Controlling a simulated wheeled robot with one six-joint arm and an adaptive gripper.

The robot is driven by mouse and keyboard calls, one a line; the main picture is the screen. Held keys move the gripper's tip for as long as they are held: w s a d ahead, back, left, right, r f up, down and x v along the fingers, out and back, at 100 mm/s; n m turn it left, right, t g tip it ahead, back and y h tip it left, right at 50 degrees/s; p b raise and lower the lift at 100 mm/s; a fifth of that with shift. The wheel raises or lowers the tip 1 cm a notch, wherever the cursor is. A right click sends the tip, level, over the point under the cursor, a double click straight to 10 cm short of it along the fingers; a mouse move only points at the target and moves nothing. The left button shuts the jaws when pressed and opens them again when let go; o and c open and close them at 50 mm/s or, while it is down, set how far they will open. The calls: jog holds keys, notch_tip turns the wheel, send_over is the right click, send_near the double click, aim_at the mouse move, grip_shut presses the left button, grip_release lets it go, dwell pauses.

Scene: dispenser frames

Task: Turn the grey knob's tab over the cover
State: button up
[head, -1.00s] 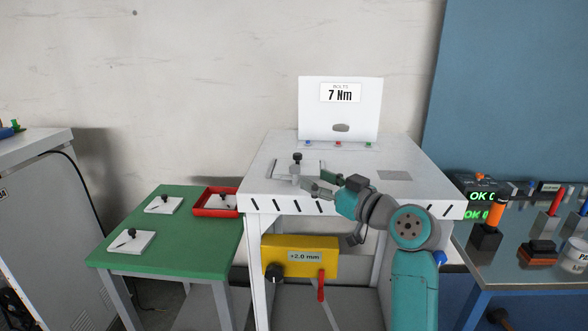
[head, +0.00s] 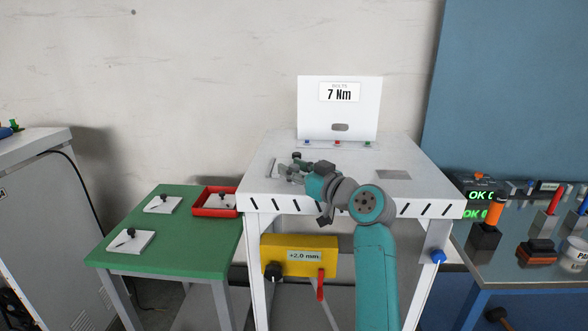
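A small fixture with a pale upright plate (head: 271,168) stands on the white table (head: 408,160), left of its middle. A dark knob top (head: 296,156) shows just behind my gripper. My gripper (head: 287,171) is at this fixture, in front of it and overlapping it in the picture. Its fingers hide most of the fixture, so I cannot tell whether they touch or hold anything. A grey knob with a tab cannot be made out clearly here, nor can the cover.
A white panel (head: 365,100) reading "7 Nm" stands at the table's back. A flat grey patch (head: 394,175) lies right of my arm. The green table (head: 175,250) at left carries white plates with dark knobs and a red tray (head: 198,211). A yellow box (head: 273,248) hangs below.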

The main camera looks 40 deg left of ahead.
grip_shut()
jog(key=shift+m+t, duration=0.4)
jog(key=shift+t, duration=0.2)
jog(key=m+t+h, duration=0.1)
jog(key=t, duration=0.1)
jog(key=m+t+h, duration=0.1)
jog(key=m+t, duration=0.1)
jog(key=shift+s+t+h, duration=0.1)
jog(key=shift+t+h, duration=0.2)
jog(key=m+t+h, duration=0.4)
jog(key=shift+a+t, duration=0.1)
jog(key=shift+t, duration=0.2)
jog(key=m+t+h, duration=0.1)
jog(key=m+h, duration=0.1)
jog(key=h, duration=0.1)
jog(key=m+t+h, duration=0.2)
jog(key=m+h, duration=0.1)
jog(key=h, duration=0.1)
jog(key=shift+m+t+h, duration=0.3)
jog(key=shift+m+h, duration=1.5)
jog(key=shift+h, duration=1.3)
